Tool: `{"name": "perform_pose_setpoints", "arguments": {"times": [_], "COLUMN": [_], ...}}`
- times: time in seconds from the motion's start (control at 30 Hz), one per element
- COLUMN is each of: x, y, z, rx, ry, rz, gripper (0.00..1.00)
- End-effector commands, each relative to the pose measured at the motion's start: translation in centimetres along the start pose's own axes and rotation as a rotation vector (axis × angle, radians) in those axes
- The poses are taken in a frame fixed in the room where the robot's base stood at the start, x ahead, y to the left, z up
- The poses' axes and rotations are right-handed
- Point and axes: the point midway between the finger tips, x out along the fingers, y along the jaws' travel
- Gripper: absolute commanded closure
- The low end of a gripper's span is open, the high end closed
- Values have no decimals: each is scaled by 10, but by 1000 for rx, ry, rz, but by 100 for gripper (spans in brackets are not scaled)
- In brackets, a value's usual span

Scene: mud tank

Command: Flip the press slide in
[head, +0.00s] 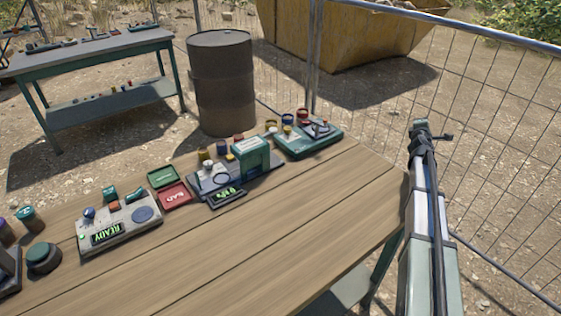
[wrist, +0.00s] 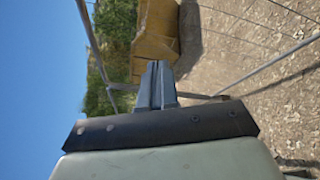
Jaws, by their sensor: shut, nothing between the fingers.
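A machine with a grey base (head: 208,181), an upright teal block (head: 251,157) and a small dark display with green marks (head: 226,195) stands near the back edge of the wooden table. It looks like the press, but I cannot make out which part is its slide. My gripper (wrist: 156,82) is shut and empty in the wrist view, pointing at the fence and the yellow skip. In the head view my arm rises at the right, beyond the table's right end and well apart from the machine. The machine is out of the wrist view.
Left of the machine are a green tray (head: 163,176), a red tray (head: 174,194) and a grey panel reading READY (head: 118,225). A teal unit (head: 308,139) and several small pots stand behind right. A rusty barrel (head: 222,82) and wire fence lie beyond. The table's front right is clear.

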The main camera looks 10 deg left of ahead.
Motion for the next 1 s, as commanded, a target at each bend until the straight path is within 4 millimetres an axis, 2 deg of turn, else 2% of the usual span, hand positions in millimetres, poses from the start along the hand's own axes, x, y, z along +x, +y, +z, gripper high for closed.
{"name": "perform_pose_setpoints", "arguments": {"times": [0.03, 0.1, 0.47, 0.7, 1.0], "x": [-2, -5, -39, -75, -135], "y": [16, 35, 132, 190, 248], "z": [-21, -46, -172, -252, -349], "rx": [-10, -23, -93, -141, -214], "ry": [19, 40, 147, 214, 286], "rz": [13, 28, 107, 155, 195], "gripper": [100, 100, 100, 100, 100]}}
